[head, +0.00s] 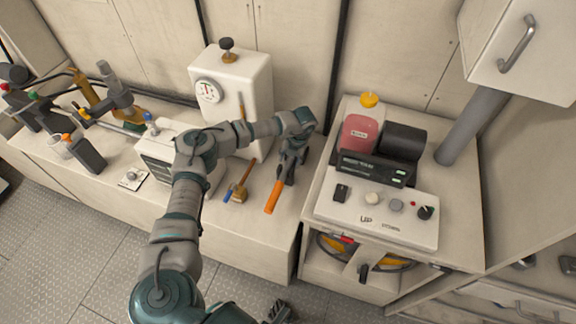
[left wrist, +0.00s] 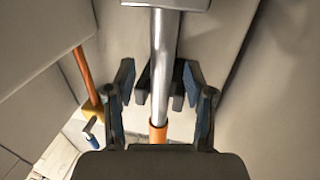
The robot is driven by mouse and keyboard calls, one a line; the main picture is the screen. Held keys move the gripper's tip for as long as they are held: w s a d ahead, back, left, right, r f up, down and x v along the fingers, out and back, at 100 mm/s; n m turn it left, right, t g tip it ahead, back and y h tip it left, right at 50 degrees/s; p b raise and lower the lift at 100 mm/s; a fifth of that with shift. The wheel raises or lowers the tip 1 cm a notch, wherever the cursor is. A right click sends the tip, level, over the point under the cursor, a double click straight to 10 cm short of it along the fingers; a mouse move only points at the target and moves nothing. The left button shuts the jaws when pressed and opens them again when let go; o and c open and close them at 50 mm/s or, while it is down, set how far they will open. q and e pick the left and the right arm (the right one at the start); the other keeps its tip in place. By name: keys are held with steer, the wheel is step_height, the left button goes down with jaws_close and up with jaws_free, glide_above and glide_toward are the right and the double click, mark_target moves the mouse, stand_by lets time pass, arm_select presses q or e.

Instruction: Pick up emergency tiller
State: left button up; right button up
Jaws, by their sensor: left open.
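The emergency tiller, a metal shaft with an orange handle (head: 273,197), lies on the bench top below my left gripper in the head view. In the left wrist view its bare metal shaft (left wrist: 160,65) runs up between the fingers, and the orange part shows lower down. My left gripper (head: 288,172) is open, with one finger on each side of the shaft in the wrist view (left wrist: 160,95); contact cannot be seen. The tiller's far end is cut off in the wrist view. A dark gripper-like part, probably my right gripper (head: 280,312), shows at the head view's bottom edge.
A wooden-handled tool with a brass-coloured block (head: 238,190) lies just left of the tiller. A white tank with a gauge (head: 228,90) stands behind. A control box (head: 378,207) and a red bottle (head: 358,134) are to the right. Bench top in front is clear.

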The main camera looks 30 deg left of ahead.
arm_select(q)
step_height(320, 180, down, 2)
steer(key=shift+f, duration=0.2)
steer(key=shift+a, duration=0.15)
jaws_close()
steer(key=shift+r, duration=0.15)
